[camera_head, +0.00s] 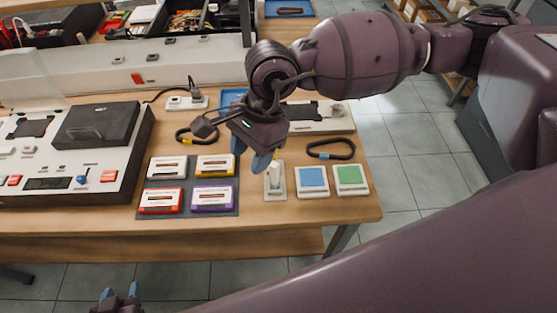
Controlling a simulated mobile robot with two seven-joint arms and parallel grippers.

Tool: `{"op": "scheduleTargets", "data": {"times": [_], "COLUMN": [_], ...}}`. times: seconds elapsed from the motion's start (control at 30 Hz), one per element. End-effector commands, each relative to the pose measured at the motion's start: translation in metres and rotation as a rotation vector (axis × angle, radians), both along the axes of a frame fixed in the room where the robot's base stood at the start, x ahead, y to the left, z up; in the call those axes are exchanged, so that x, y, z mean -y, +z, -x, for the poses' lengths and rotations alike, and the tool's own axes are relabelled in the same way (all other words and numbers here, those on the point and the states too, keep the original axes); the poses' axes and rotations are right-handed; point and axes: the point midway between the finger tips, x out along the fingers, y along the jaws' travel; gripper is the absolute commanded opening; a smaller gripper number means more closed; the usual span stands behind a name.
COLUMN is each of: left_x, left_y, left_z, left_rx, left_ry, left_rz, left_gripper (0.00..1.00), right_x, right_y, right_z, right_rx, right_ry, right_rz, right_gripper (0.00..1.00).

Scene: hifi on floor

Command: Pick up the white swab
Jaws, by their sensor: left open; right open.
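The white swab (273,173) appears as a small pale upright piece on a narrow white holder (277,194) near the table's front right. My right gripper (260,160) points down just above and left of it, with its blue fingertips close to the swab's top. I cannot tell whether they touch it. The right gripper is open, and its body hides what lies behind the swab. My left gripper (121,292) is open and empty at the bottom left, below the table's front edge, with its two blue fingertips apart.
Several labelled cassettes lie on a dark mat (187,211) left of the holder. A blue-faced tile (313,180) and a green-faced tile (350,179) lie to its right. A black cable loop (330,149) lies behind them. A white deck machine (68,155) fills the left.

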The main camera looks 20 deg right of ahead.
Motion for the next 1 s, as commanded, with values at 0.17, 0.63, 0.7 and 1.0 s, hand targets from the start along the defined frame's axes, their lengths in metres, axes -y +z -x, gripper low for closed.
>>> {"op": "scheduleTargets", "data": {"times": [0.17, 0.63, 0.7, 1.0], "left_x": [0.001, -0.001, -0.001, 0.000], "left_y": [0.002, -0.003, -0.003, 0.000], "left_z": [-0.005, 0.007, 0.006, 0.001], "left_rx": [0.009, -0.013, -0.012, -0.002], "left_ry": [-0.003, 0.004, 0.004, 0.001], "left_rz": [0.001, 0.000, 0.000, 0.001], "left_gripper": [0.51, 0.51, 0.51, 0.51], "right_x": [0.035, 0.049, 0.048, 0.049], "right_y": [-0.009, -0.048, -0.056, -0.071], "right_z": [-0.014, -0.015, -0.015, -0.015], "right_rx": [0.134, 0.143, 0.144, 0.145], "right_ry": [0.139, 0.220, 0.220, 0.219], "right_rz": [0.218, 0.298, 0.296, 0.296], "right_gripper": [0.48, 0.48, 0.48, 0.48]}}
